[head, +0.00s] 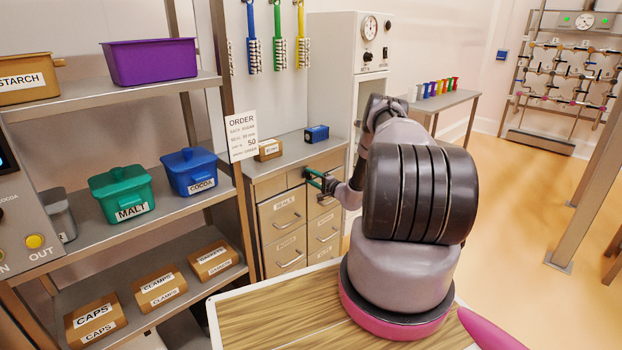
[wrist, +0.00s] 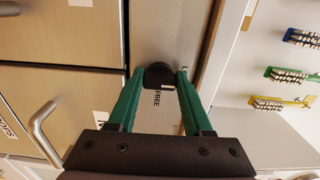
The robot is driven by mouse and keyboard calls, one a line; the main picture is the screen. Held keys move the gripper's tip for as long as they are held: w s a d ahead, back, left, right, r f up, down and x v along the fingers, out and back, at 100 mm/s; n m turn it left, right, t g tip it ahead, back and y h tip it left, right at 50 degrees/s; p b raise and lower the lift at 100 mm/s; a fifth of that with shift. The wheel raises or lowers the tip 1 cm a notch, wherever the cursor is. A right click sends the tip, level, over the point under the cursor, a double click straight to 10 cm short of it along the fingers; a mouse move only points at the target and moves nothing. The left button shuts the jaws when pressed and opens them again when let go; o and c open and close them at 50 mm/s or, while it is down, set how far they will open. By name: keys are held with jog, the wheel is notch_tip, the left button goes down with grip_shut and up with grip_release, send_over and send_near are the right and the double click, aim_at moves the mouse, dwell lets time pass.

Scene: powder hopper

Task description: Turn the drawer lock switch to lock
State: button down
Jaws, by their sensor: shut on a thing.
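The drawer lock switch is a round black knob (wrist: 158,75) on a narrow metal strip of the drawer cabinet (head: 285,187). My gripper (wrist: 157,76) has its two green fingers on either side of the knob and is shut on it. A "FREE" label (wrist: 157,111) shows between the fingers, just below the knob in the wrist view. Another label beside the right fingertip is mostly hidden. I cannot tell which way the knob points. In the head view my gripper (head: 315,179) reaches the cabinet's upper front, and the knob is too small to read.
Drawer handles (head: 291,259) stick out from the cabinet front; one handle (wrist: 42,130) is left of my gripper in the wrist view. A small box (head: 269,150) and a blue block (head: 317,133) stand on the cabinet top. A shelf with bins (head: 118,194) is at left. Open floor lies at right.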

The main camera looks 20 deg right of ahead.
jog(key=shift+f, duration=0.1)
jog(key=shift+c, duration=1.6)
grip_release()
jog(key=shift+s, duration=0.1)
jog(key=v, duration=1)
jog(key=shift+s, duration=0.35)
jog(key=shift+d, duration=0.15)
